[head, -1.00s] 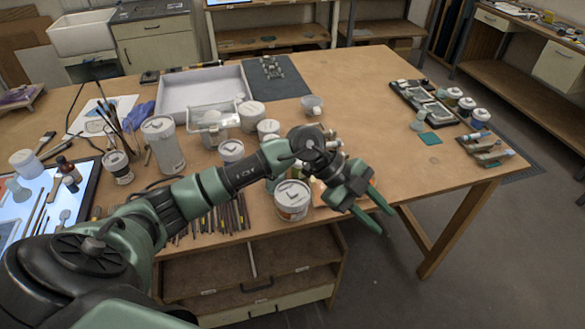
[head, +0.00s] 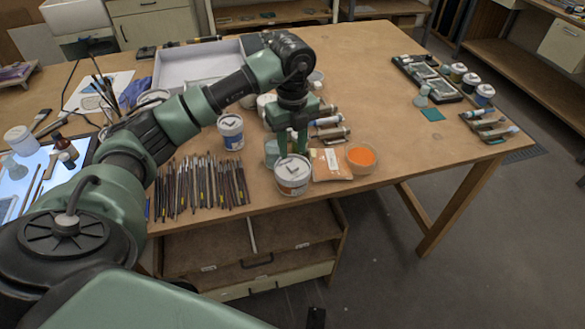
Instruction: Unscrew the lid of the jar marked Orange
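A white-lidded jar (head: 292,181) with a label stands near the table's front edge. Its label is too small to read, so I cannot confirm that it is the one marked Orange. The lid (head: 292,168) is on it. My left gripper (head: 291,150) points down just behind and above this lid, its two green fingers apart with nothing seen between them. I cannot tell whether the fingertips touch the lid. A second white-lidded jar (head: 231,132) with a blue label stands further back on the left. My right gripper is not in view.
A dish of orange powder (head: 361,157) and a paper packet (head: 329,164) lie right of the front jar. Several brushes (head: 200,185) lie to its left. Paint tubes (head: 330,132) lie behind. The table's right middle is clear.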

